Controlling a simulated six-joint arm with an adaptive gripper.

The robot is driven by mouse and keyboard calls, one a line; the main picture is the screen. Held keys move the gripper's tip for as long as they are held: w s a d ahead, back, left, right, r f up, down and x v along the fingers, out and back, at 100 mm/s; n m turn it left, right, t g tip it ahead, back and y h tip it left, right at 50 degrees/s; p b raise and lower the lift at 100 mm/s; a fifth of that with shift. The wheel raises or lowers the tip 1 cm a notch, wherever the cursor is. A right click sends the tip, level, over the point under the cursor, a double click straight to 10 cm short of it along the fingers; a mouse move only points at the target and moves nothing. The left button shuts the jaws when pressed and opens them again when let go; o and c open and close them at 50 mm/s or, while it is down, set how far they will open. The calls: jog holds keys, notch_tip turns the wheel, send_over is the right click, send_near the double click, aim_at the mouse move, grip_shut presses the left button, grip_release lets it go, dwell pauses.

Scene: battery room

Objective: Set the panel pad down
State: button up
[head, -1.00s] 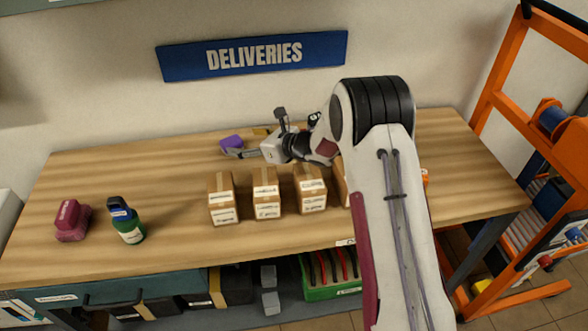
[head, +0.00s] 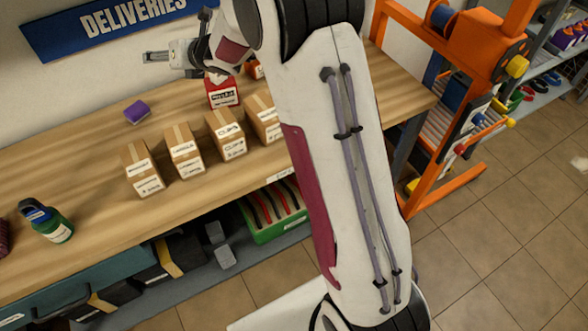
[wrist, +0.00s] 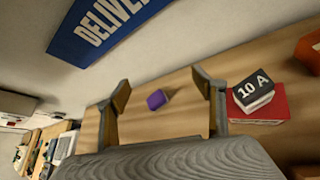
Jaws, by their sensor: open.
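A small purple block (head: 137,112), which I take to be the panel pad, lies on the wooden bench behind the row of cartons. It also shows in the wrist view (wrist: 156,100), between the open fingers in the picture but beyond them. My gripper (head: 146,57) is up and behind the block in the head view, apart from it. Its two fingers are spread with nothing between them, as the wrist view (wrist: 160,84) shows.
Several brown cartons (head: 184,150) stand in a row in front of the block. A red box (head: 222,92) stands to its right; a black "10 A" block (wrist: 253,90) rests on it. Bench around the block is clear.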

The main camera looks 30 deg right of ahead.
jog(key=s+d+r+m+g+h, duration=0.1)
jog(key=s+d+r+m+h, duration=0.1)
jog(key=s+d+r+m, duration=0.35)
jog(key=s+d+r+m+h, duration=0.2)
jog(key=s+m, duration=0.5)
jog(key=s, duration=0.1)
jog(key=s+d+r+m+g+h, duration=0.1)
jog(key=s+d+r+m+h, duration=0.2)
jog(key=s+m, duration=0.35)
jog(key=s+a+f+m+g+y, duration=0.1)
jog(key=s+m, duration=0.6)
jog(key=s, duration=0.7)
jog(key=s+a+f+m+g+y, duration=0.1)
jog(key=s+a+f+m+g, duration=0.1)
jog(key=s+m, duration=0.6)
jog(key=s+f+g, duration=0.1)
jog(key=s, duration=0.5)
jog(key=shift+s+y, duration=0.3)
jog(key=shift+s, duration=0.05)
